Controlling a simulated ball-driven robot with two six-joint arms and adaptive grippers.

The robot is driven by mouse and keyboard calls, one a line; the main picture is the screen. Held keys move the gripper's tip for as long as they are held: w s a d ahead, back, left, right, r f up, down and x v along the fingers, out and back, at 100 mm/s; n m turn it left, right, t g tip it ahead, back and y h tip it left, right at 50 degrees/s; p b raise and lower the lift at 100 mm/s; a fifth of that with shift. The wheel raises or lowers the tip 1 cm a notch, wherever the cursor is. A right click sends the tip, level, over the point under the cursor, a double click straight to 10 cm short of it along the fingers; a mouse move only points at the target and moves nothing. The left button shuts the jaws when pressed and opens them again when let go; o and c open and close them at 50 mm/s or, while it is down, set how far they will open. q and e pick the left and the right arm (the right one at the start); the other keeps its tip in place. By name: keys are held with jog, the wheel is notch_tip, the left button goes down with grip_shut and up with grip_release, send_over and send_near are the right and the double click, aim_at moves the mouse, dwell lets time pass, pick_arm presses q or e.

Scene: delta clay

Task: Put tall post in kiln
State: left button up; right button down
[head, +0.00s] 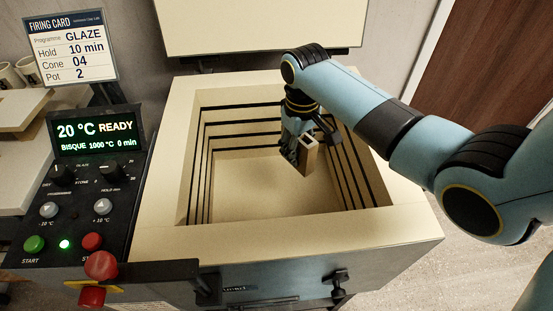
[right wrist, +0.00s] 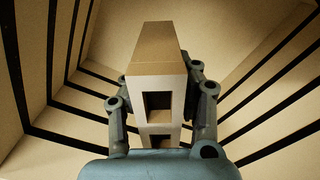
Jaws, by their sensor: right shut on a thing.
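The tall post (head: 308,157) is a beige block with square openings, standing about upright inside the kiln (head: 165,190). My right gripper (head: 292,152) reaches down into the kiln chamber and is shut on the post. The post also shows in the right wrist view (right wrist: 156,65), with the fingers of the right gripper (right wrist: 158,108) on both its sides. The post is near the chamber's back right part. I cannot tell whether its lower end touches the kiln floor. My left gripper is not in view.
The kiln's lid (head: 262,25) stands open at the back. A control panel (head: 75,205) with a display reading 20 °C READY is at the left, below a firing card (head: 70,48). A shelf with mugs (head: 12,75) is at the far left. The chamber floor's left and front are clear.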

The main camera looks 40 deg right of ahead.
jog(key=s+f+m, duration=0.2)
jog(key=f, duration=0.2)
jog(key=s+f+m+b, duration=0.1)
jog(key=s+f+m, duration=0.1)
jog(key=f, duration=0.2)
jog(key=s+f+m+b, duration=0.1)
jog(key=f+m, duration=0.1)
jog(key=f, duration=0.1)
jog(key=shift+s+d+f, duration=0.25)
jog(key=shift+s+f, duration=0.15)
notch_tip(320, 180, down, 4)
jog(key=shift+f+b, duration=0.1)
jog(key=shift+b, duration=0.85)
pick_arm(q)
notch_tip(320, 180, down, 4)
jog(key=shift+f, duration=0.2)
pick_arm(e)
jog(key=c, duration=1.5)
grip_release()
jog(key=shift+f, duration=0.1)
jog(key=o, duration=0.5)
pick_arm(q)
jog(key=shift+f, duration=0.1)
